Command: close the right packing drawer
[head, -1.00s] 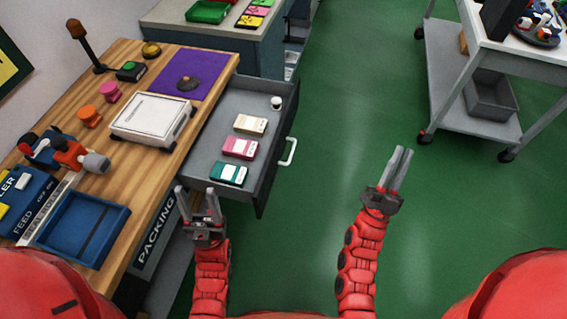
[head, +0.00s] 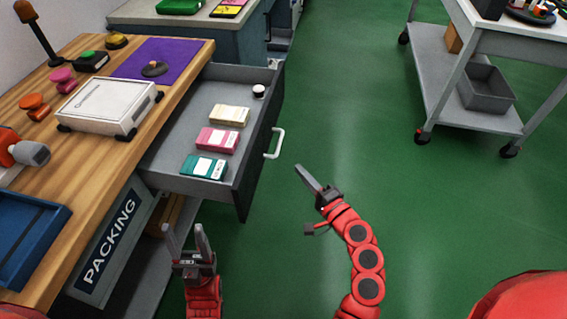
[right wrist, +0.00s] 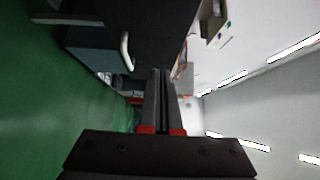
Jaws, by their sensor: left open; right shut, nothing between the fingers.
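The right packing drawer (head: 243,175) is pulled out from the wooden workbench, its dark front facing right with a white handle (head: 275,143). My right gripper (head: 304,172) is shut and empty, to the right of the drawer front and apart from the handle. The drawer front and handle (right wrist: 126,50) also show in the right wrist view, beyond the shut fingers (right wrist: 160,100). My left gripper (head: 184,236) is open and empty, in front of the drawer's near side.
The workbench (head: 95,190) holds a white scale (head: 107,106), a purple mat (head: 180,58), a blue tray (head: 28,235) and several small items. A PACKING sign (head: 108,240) is on its front. A grey cart (head: 470,85) stands at the upper right. The green floor right of the drawer is clear.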

